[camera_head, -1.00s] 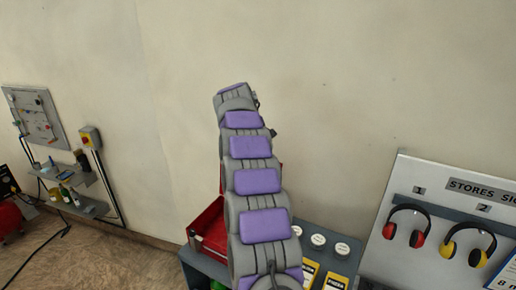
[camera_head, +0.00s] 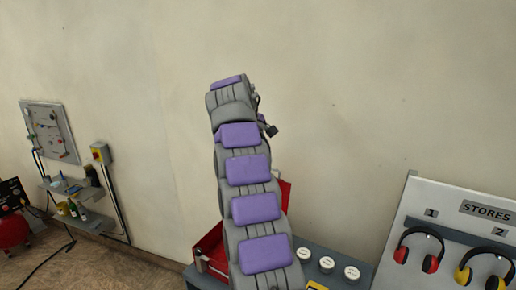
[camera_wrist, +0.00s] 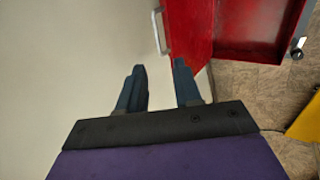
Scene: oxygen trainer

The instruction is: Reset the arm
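My gripper (camera_wrist: 158,72) shows in the wrist view with its two dark fingers apart and nothing between them. Behind the fingers are a pale wall and part of a red metal box. In the head view my grey and purple arm rises upright through the middle of the picture. Its end is turned away there, so the fingers cannot be seen in that view.
A red toolbox (camera_head: 212,252) sits on a grey bench behind my arm; its red inside shows in the wrist view (camera_wrist: 255,25). White-lidded jars (camera_head: 327,264) stand right of it. Ear defenders (camera_head: 419,250) hang on a board at right. A wall shelf (camera_head: 75,192) is at left.

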